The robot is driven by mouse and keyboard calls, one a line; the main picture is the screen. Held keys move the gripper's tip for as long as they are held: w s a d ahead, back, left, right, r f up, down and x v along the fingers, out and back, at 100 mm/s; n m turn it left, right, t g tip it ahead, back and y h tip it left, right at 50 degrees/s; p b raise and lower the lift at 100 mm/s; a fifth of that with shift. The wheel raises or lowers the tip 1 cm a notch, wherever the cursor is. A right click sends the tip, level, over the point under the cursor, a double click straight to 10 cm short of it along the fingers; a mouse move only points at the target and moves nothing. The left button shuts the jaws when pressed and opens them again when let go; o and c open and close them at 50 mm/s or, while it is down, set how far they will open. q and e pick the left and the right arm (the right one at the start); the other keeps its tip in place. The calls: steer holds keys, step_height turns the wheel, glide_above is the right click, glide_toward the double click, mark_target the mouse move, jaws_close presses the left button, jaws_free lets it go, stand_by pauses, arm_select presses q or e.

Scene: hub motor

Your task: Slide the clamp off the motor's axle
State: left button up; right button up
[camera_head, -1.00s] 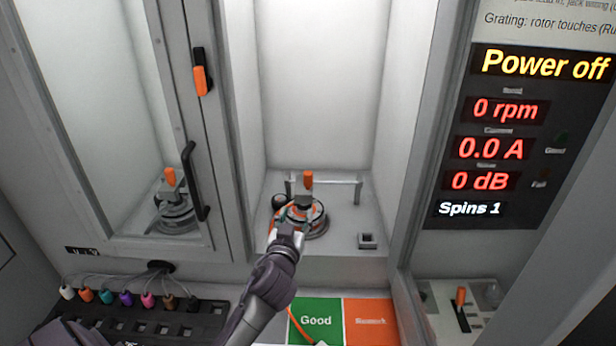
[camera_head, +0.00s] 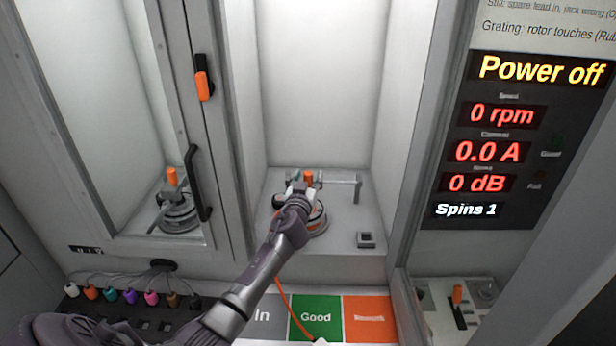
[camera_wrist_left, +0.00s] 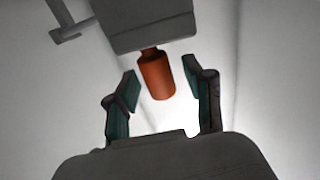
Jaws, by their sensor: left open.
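The clamp's orange knob (camera_head: 309,176) stands upright over the motor (camera_head: 318,222) inside the open booth. In the left wrist view the orange knob (camera_wrist_left: 156,76) hangs below a dark grey block (camera_wrist_left: 145,22) and sits between my two fingertips. My left gripper (camera_head: 298,186) is at the clamp, and its hand hides much of the motor and the axle. In the left wrist view the left gripper (camera_wrist_left: 166,88) is open, with a gap between each finger and the knob. My right gripper is not in view.
The booth's glass door (camera_head: 150,120) is swung to the left, with a dark handle (camera_head: 197,183). A metal bracket (camera_head: 357,188) and a small square socket (camera_head: 366,240) are right of the motor. Coloured plugs (camera_head: 130,295) line the front left. The panel reads "Power off" (camera_head: 543,70).

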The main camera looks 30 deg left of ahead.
arm_select(q)
steer(key=shift+w, duration=0.15)
steer(key=shift+c, duration=0.4)
jaws_close()
steer(key=shift+w+d+f+b, duration=0.15)
steer(key=shift+d+b, duration=0.15)
steer(key=shift+b, duration=0.1)
steer(key=w+d+b, duration=0.5)
steer(key=d+b, duration=0.2)
steer(key=d, duration=0.2)
steer(key=shift+w+d+r+b, duration=0.15)
steer(key=shift+w+r+b, duration=0.05)
steer(key=shift+w+b, duration=0.2)
